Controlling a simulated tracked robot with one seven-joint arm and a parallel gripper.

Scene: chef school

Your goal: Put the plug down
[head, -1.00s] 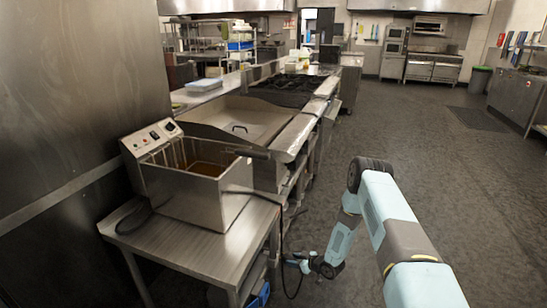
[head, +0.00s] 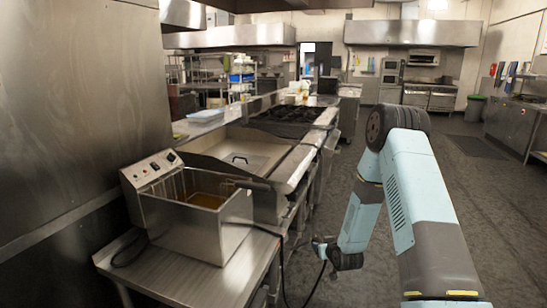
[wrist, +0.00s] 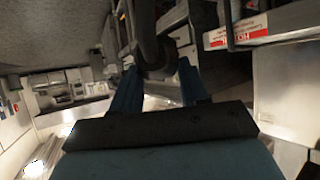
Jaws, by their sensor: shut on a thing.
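My gripper (head: 320,246) is beside the right end of the steel counter, above the floor. In the wrist view my gripper (wrist: 157,78) has its two blue fingers shut on a dark plug (wrist: 150,48) with a thick dark cord. In the head view the plug is too small to make out at my gripper. A black cord (head: 283,268) runs over the counter's edge and hangs in a loop up to my gripper. The fryer (head: 200,225), a steel box with a basket and a control panel, stands on the counter (head: 185,277).
Another dark cord (head: 130,245) lies at the fryer's left side. A long row of steel cooking units (head: 245,150) runs back behind the fryer. The grey floor (head: 480,200) to the right is open. A steel wall panel (head: 80,90) stands at the left.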

